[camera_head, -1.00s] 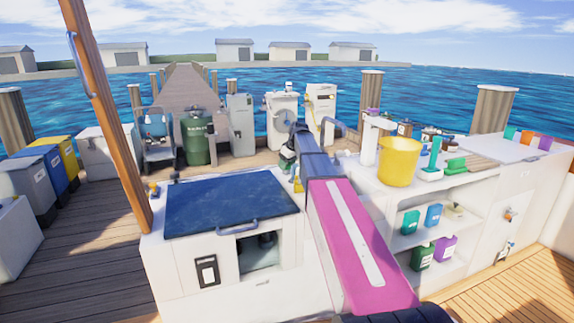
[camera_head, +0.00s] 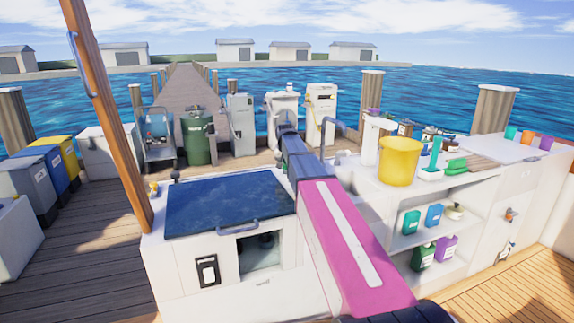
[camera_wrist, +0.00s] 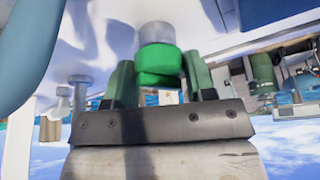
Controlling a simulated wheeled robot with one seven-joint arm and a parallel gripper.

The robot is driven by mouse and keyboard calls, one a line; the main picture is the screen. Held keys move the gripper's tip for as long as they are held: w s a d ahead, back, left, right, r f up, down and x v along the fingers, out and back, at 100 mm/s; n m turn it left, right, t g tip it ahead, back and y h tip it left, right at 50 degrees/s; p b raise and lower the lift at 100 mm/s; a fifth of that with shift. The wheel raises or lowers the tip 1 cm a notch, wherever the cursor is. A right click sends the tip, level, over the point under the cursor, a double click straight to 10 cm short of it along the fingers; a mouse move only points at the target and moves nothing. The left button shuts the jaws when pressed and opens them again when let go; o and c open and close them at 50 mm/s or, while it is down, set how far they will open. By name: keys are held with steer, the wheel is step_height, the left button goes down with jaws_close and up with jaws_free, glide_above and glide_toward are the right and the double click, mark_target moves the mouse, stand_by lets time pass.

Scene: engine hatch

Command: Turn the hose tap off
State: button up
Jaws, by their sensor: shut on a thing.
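In the wrist view, a round knob (camera_wrist: 159,60) with a grey end and a green band sits against a white body. I take it for the hose tap's handle, though its lettering and angle cannot be read. The green fingers of my gripper (camera_wrist: 160,82) stand on both sides of it, and the gripper is shut on it. In the head view, my arm reaches to the white pedestal (camera_head: 284,101) on the dock. My own arm hides the gripper, the knob and most of the pedestal's front there.
A grey cabinet (camera_head: 241,122) and a green drum (camera_head: 198,138) stand left of the pedestal, and a white cabinet (camera_head: 320,107) stands right. A curved rail (camera_head: 326,124) is close to my arm. A yellow bucket (camera_head: 399,160) stands on the counter at right.

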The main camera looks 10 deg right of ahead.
steer(key=shift+a+m+g+h, duration=0.1)
steer(key=shift+m+g+h, duration=0.4)
steer(key=shift+m, duration=1.4)
steer(key=o, duration=0.9)
steer(key=v, duration=1)
steer(key=shift+s+a+r, duration=0.2)
steer(key=shift+s+r, duration=0.05)
steer(key=shift+r, duration=0.05)
